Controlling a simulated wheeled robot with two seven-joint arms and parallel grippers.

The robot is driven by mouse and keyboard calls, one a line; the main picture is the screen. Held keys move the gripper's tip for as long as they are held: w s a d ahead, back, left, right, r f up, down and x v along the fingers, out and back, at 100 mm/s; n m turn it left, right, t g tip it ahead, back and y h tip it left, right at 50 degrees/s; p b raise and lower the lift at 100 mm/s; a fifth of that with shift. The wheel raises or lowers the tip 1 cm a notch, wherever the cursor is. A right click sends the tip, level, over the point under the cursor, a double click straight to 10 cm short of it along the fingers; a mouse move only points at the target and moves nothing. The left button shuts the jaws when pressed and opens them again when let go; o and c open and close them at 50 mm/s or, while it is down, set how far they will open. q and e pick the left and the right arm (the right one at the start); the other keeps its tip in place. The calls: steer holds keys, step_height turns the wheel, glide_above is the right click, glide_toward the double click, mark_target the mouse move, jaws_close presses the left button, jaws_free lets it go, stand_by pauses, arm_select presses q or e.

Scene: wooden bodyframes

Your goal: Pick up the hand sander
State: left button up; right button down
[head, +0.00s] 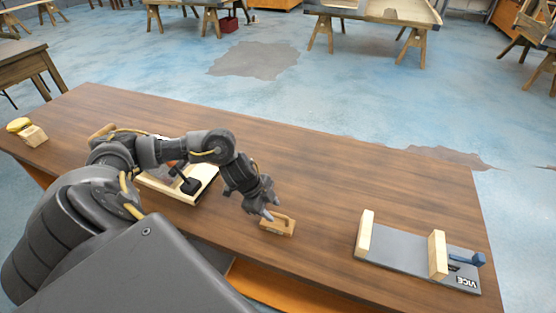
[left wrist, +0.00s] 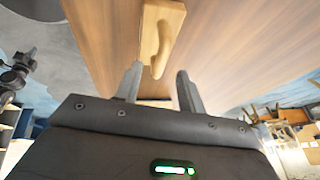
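The hand sander (head: 278,225), a small light wooden block with a raised wooden handle, sits on the brown workbench near its front edge. My left gripper (head: 272,207) is just above it at its upper left in the head view, and its fingers partly overlap the sander's outline. In the left wrist view the sander (left wrist: 160,18) lies ahead of the two fingers, with its rounded handle end pointing into the gap. My left gripper (left wrist: 158,72) is open and empty there. My right gripper cannot be made out in either view.
A grey vice (head: 405,254) with two wooden jaws stands to the right on the workbench (head: 350,170). A pale board with a dark tool (head: 190,185) lies behind my left arm. A small wooden block (head: 34,136) is at the far left. The bench behind the sander is clear.

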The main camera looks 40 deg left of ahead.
mark_target(277, 214)
arm_select(q)
steer(key=p+x, duration=0.1)
steer(key=x, duration=0.4)
steer(key=shift+w+f, duration=0.1)
jaws_close()
